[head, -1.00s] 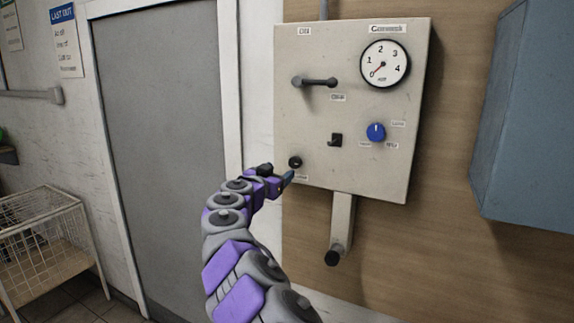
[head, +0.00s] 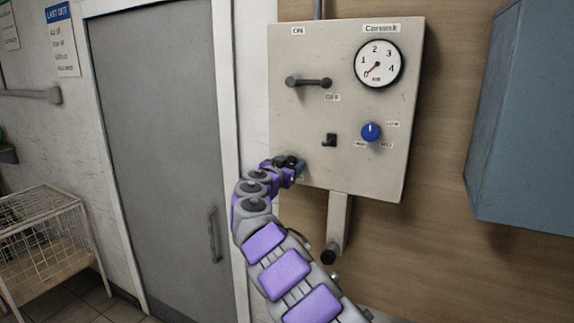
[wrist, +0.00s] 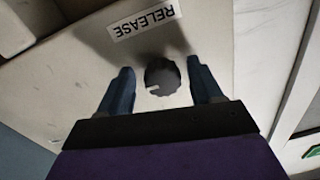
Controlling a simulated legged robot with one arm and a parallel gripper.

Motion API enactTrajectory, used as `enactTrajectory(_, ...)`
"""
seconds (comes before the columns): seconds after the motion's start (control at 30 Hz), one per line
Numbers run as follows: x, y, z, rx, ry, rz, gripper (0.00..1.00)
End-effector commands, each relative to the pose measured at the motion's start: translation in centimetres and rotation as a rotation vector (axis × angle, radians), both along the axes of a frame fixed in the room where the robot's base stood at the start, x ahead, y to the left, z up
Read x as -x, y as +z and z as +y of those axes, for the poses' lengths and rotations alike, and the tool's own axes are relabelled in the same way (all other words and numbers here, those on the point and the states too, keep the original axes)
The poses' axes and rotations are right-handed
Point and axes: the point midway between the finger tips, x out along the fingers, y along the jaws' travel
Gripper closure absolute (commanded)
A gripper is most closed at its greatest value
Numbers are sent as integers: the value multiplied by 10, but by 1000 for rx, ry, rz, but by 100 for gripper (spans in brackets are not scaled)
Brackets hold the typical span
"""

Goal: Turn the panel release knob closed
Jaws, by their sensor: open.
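The release knob (wrist: 162,77) is a dark round knob with a pale mark on its rim. In the wrist view it sits between the two fingers of my gripper (wrist: 163,84), under the label "RELEASE" (wrist: 143,22), which appears upside down. The fingers stand apart, one on each side, with a visible gap to the knob. In the head view my gripper (head: 300,166) is at the lower left corner of the grey control panel (head: 300,120). There my gripper mostly hides the knob.
The panel also carries a blue knob (head: 370,131), a black switch (head: 329,140), a lever handle (head: 309,82) and a gauge (head: 379,64). A pipe with a dark end (head: 337,225) hangs below. A blue cabinet (head: 525,120) is at right, a grey door (head: 165,150) at left.

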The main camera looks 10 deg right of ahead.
Motion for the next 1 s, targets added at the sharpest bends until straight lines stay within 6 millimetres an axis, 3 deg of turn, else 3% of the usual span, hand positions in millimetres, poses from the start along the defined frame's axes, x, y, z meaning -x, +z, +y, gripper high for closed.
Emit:
enactTrajectory(0.27, 0, 0, 6, 4, 0, 0, 35)
enactTrajectory(0.83, -1, 0, 6, 4, 3, -1, 89)
enactTrajectory(1.0, -2, 0, 6, 9, 3, 2, 91)
